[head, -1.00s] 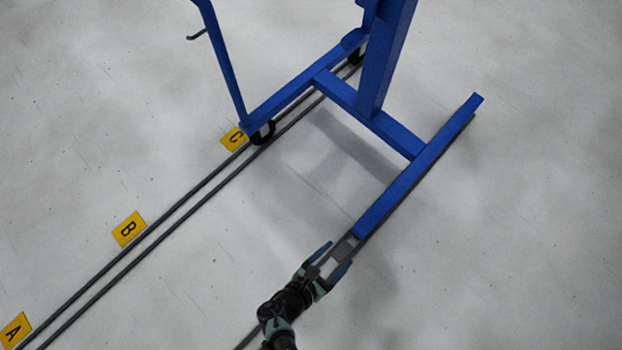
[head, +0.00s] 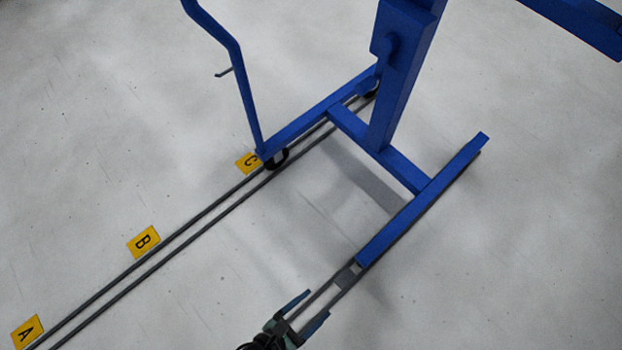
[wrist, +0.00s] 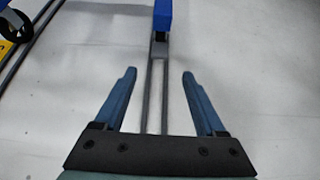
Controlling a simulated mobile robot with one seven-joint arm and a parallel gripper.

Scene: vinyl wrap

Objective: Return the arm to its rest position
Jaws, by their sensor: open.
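My gripper (head: 306,312) is at the bottom of the head view, with its two blue fingers spread apart and nothing between them but the view of the floor rails. In the wrist view my gripper (wrist: 158,88) also shows open and empty. The blue wheeled frame (head: 425,212) stands ahead of it. The near end of the frame's right leg (wrist: 162,18) shows beyond the fingertips in the wrist view, apart from them. Most of my arm is out of view.
Two pairs of dark floor rails (head: 150,260) run diagonally under the frame. Yellow plates A (head: 27,331), B (head: 143,242) and C (head: 249,162) lie beside the left pair. A grey block (head: 346,277) sits at the right leg's near end. The floor between the rails is clear.

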